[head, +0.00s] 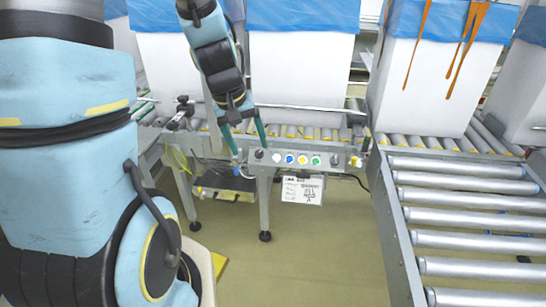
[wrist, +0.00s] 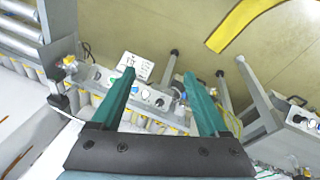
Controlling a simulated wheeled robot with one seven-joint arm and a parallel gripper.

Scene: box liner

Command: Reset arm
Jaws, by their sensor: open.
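My gripper (head: 247,147) hangs with its two teal fingers apart, in front of the conveyor's button panel (head: 325,160) in the head view. In the wrist view the open gripper (wrist: 158,74) shows nothing between its fingers except the panel (wrist: 147,95) and the floor behind. The panel carries white, blue, yellow and green buttons and dark knobs. I cannot tell whether a fingertip touches the panel. The rest of my arm reaches down from the top of the head view.
White boxes with blue liners, one box (head: 300,75) behind my gripper and another box (head: 420,85) with orange drips, stand on roller conveyors. A bare roller conveyor (head: 470,220) fills the right. A paper sign (head: 302,190) hangs below the panel. The floor (head: 310,255) ahead is clear.

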